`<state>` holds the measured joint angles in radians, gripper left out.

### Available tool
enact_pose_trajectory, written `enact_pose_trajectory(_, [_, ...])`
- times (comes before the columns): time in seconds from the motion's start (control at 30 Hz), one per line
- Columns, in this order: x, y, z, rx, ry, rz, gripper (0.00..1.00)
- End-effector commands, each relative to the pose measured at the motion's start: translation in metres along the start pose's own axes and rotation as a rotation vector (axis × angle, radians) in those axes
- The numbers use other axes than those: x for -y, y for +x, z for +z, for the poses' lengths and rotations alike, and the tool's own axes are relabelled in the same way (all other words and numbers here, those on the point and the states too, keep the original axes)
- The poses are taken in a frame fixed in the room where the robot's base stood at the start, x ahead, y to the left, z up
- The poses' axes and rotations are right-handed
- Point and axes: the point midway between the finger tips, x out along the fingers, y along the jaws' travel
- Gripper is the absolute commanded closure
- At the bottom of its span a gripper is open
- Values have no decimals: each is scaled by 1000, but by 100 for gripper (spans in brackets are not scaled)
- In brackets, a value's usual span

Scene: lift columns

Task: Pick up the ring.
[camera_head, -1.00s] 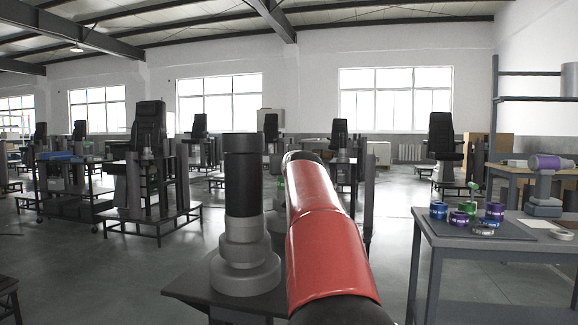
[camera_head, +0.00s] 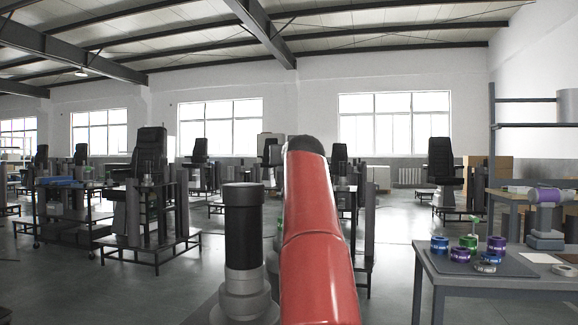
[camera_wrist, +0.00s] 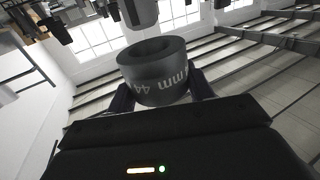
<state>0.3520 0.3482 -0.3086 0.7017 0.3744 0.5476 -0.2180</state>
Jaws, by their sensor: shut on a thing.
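In the wrist view, a thick dark grey ring (camera_wrist: 152,88) with pale "mm" and "44" lettering on its side sits between the two fingers of my gripper (camera_wrist: 161,95). The gripper is shut on it, with a dark finger on either side. The ring's open hole faces up and away in that view. The background there is tilted windows and roof beams, with no table close behind the ring. In the head view my red arm link fills the middle, and neither the gripper nor the held ring can be made out.
A table (camera_head: 470,279) at the right bears several rings: blue (camera_head: 439,245), green (camera_head: 468,242), purple (camera_head: 496,245) and silver (camera_head: 485,268) among them. A black cylinder on a stepped grey base (camera_head: 243,235) stands close left of my arm. Chairs on stands fill the hall behind.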

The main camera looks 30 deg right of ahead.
Motion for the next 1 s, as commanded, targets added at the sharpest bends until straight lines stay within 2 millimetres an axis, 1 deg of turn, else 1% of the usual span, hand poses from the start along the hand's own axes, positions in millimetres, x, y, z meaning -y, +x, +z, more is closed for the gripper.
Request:
enact_pose_trajectory(0.27, [1, -50, 1, -6, 2, -2, 78])
enact_pose_trajectory(0.37, [1, -72, 1, -6, 2, -3, 78])
enact_pose_trajectory(0.5, [1, -107, 1, -5, 2, -4, 78])
enact_pose_trajectory(0.7, [0, -148, 0, -4, 1, -2, 78])
enact_pose_trajectory(0.8, [0, -162, 0, -4, 1, -2, 78])
enact_pose_trajectory(1.0, [0, -177, -1, -3, 1, -2, 78])
